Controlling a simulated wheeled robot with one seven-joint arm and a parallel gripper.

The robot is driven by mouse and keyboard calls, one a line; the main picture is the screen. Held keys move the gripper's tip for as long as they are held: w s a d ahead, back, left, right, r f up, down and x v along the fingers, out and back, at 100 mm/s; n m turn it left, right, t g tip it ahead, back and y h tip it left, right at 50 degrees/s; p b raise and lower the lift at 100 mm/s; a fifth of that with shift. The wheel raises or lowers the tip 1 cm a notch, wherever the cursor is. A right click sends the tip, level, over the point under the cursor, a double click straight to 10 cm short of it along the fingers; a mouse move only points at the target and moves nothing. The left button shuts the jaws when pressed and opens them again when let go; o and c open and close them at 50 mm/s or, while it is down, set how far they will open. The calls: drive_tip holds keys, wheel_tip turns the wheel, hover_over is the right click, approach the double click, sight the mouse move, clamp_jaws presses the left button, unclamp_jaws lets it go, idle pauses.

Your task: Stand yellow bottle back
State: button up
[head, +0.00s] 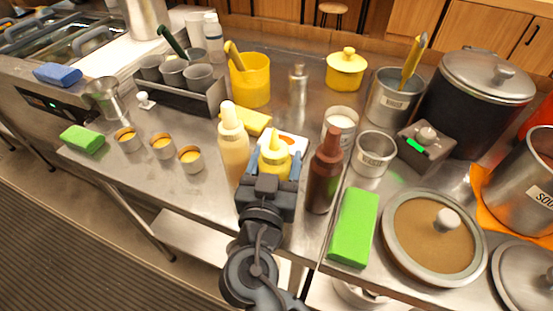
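The yellow bottle (274,160) stands about upright near the front edge of the steel counter, its nozzle pointing up. My gripper (274,171) is at the bottle, with one finger on each side of it. The fingers are spread about as wide as the bottle; I cannot tell whether they press on it. The gripper body hides the bottle's lower part, so its contact with the counter is not visible.
A cream bottle (233,145) stands close on the left and a dark brown bottle (325,172) close on the right. A white-and-orange item (296,145) and a yellow block (246,121) lie behind. A green block (354,227) lies front right. Small cups (190,159) stand left.

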drive_tip(key=o, duration=0.6)
drive_tip(key=shift+o, duration=0.2)
drive_tip(key=shift+r, duration=0.1)
drive_tip(key=s+a+b, duration=0.1)
drive_tip(key=s+b, duration=0.2)
drive_tip(key=s, duration=0.9)
drive_tip(key=shift+a, duration=0.4)
